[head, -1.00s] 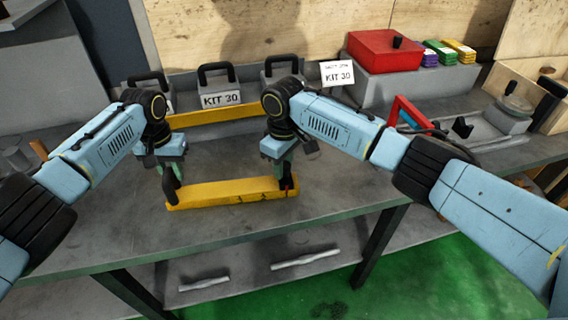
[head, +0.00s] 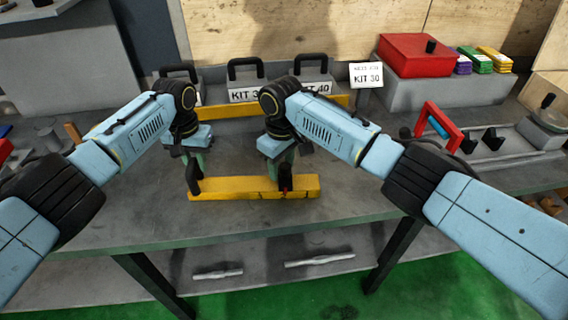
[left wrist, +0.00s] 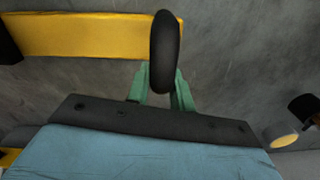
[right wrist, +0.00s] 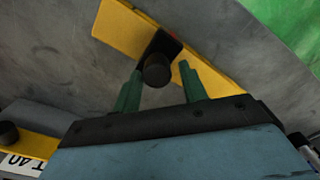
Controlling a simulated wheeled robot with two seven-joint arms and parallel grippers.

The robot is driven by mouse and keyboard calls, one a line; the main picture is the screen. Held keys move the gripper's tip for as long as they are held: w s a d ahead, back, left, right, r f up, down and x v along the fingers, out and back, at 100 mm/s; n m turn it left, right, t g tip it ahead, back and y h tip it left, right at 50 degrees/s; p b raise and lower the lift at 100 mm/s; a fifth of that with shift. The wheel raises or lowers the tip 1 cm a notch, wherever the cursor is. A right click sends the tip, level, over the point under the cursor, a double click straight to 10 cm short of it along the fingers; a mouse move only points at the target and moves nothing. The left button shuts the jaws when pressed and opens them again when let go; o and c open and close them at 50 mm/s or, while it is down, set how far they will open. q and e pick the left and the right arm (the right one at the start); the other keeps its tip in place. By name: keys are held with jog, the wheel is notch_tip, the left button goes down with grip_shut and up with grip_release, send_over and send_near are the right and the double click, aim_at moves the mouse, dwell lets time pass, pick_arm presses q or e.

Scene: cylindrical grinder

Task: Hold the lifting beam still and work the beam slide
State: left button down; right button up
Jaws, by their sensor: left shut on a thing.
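The yellow lifting beam (head: 235,190) lies on the grey bench near its front edge. My left gripper (head: 190,162) is shut on the black handle (head: 194,184) at the beam's left end. The left wrist view shows the handle (left wrist: 164,45) between the green fingers. The dark beam slide (head: 285,188), with a bit of red on it, sits on the beam short of its right end. My right gripper (head: 281,167) is above the slide.
A second yellow bar (head: 225,111) lies behind, before several grey handled blocks (head: 245,93) with KIT labels. A KIT 30 sign (head: 367,74) and a red box (head: 415,55) stand at back right. A red frame (head: 440,125) stands right. Bench between bars is clear.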

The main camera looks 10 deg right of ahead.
aim_at(282, 163)
jog(key=shift+o, duration=0.2)
jog(key=shift+d, duration=0.1)
notch_tip(282, 163, up, 12)
dwell(0.4)
pick_arm(q)
jog(key=c, duration=1.1)
grip_release()
jog(key=shift+a, duration=0.1)
jog(key=shift+c, duration=0.2)
jog(key=shift+r, duration=0.1)
notch_tip(282, 163, up, 12)
jog(key=shift+f, duration=0.1)
